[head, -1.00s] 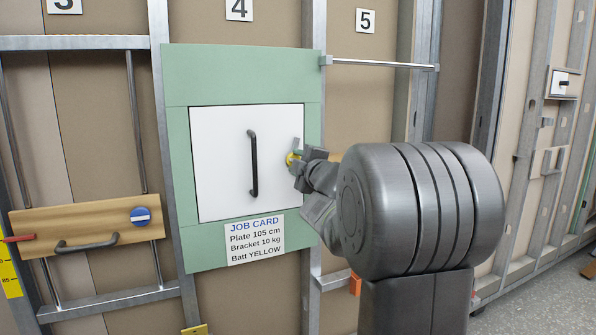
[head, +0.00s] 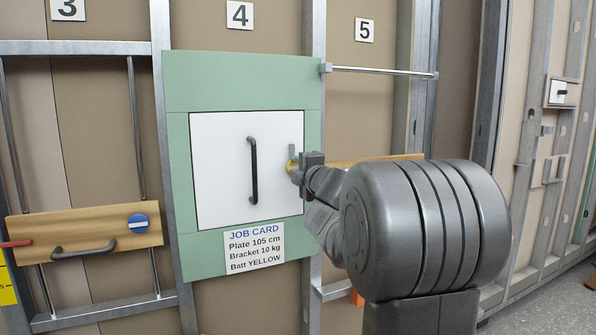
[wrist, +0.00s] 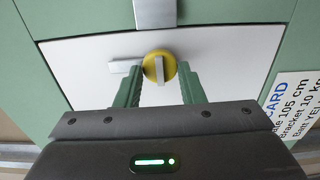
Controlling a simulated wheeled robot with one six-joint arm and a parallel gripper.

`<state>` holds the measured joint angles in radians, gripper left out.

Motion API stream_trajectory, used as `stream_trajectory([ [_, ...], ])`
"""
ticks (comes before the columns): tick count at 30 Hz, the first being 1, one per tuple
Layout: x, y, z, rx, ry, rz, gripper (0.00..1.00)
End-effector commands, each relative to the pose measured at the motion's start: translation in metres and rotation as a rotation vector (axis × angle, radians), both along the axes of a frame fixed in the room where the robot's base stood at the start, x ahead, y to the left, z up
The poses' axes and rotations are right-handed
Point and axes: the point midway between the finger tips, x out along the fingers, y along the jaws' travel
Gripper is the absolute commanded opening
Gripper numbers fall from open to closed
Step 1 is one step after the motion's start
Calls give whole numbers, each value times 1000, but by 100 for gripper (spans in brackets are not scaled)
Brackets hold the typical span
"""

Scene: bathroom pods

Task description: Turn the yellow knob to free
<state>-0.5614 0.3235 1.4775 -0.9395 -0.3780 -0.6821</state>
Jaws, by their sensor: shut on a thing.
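The yellow knob (head: 291,164) is at the right edge of a white door panel (head: 221,171). In the wrist view the round yellow knob (wrist: 172,78) has a pale grip bar across its face, running up and down in the picture. A small grey tab (wrist: 124,66) lies beside it on the left; in the head view the tab (head: 292,150) stands above the knob. My gripper (wrist: 161,78) is shut on the knob, its green fingers on either side. In the head view my gripper (head: 297,168) partly covers the knob. No free marking is readable.
A black handle (head: 253,170) stands upright on the white door. A green surround (head: 240,74) frames it, with a job card (head: 254,246) below. A wooden board (head: 85,228) with a blue dial (head: 138,222) is at left. A metal rail (head: 380,71) is at upper right.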

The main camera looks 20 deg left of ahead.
Motion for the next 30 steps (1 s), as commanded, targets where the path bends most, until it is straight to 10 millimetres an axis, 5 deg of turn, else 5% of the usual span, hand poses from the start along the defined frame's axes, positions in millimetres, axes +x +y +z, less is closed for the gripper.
stream_trajectory([
  [2,0,0,0,-1,0,0,13],
  [3,0,0,0,-1,0,0,41],
  [4,0,0,0,-1,0,0,45],
  [17,-7,-8,1,0,0,-1,45],
  [30,-64,-76,2,1,-1,-2,45],
])
